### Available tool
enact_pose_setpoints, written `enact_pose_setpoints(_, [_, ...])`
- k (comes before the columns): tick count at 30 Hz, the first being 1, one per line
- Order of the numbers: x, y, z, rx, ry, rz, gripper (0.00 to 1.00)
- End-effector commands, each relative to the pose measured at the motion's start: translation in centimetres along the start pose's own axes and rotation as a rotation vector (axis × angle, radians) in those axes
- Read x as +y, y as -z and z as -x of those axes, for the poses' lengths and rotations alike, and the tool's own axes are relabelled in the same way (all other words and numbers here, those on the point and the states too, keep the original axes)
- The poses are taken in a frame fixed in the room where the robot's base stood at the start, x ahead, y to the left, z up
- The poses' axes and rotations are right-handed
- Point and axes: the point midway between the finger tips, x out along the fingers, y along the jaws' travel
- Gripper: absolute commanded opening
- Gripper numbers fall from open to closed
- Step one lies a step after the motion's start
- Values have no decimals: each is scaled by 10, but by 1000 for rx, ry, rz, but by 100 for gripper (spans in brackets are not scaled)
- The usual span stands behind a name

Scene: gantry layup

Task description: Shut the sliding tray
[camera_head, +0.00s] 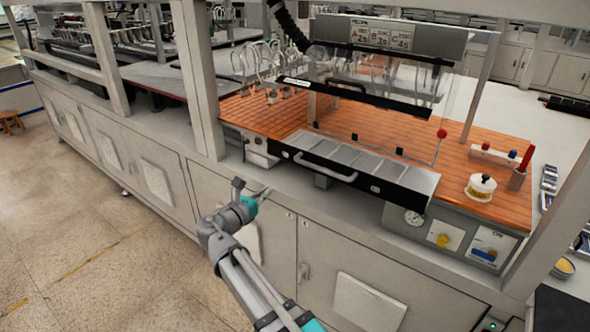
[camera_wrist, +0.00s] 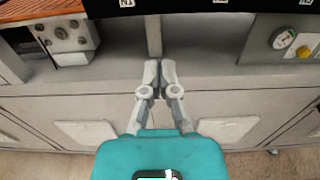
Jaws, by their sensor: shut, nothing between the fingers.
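The sliding tray (camera_head: 355,155) is a grey, segmented metal tray with a black front edge. It sticks out from the front of the orange tiled worktop (camera_head: 262,118). A curved grey handle (camera_head: 325,171) is on its front. In the wrist view the dark tray front (camera_wrist: 190,7) shows only along the top edge. My gripper (camera_head: 264,192) is below and left of the handle, in front of the cabinet, and apart from the tray. In the wrist view my gripper (camera_wrist: 159,65) is shut and empty, its fingertips together. The handle is not clearly visible there.
A clear guard with a black bar (camera_head: 350,98) stands above the tray. A control panel with a gauge (camera_head: 414,218) is to the right of the tray, and a knob box (camera_head: 260,150) to the left. White cabinet doors (camera_head: 357,298) are below. Open floor lies at left.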

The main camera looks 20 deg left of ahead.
Motion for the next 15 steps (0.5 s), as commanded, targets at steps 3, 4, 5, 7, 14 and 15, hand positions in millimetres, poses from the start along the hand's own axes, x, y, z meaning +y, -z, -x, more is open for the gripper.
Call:
enact_pose_setpoints(3, [0,0,0,1,1,-1,0])
enact_pose_setpoints(4, [0,0,-1,1,1,-1,0])
enact_pose_setpoints(5, [0,0,-1,1,1,-1,0])
enact_pose_setpoints(7, [0,0,-3,1,2,-2,0])
enact_pose_setpoints(14, [0,0,-16,2,2,-2,0])
enact_pose_setpoints(15, [0,0,-20,2,3,-2,0])
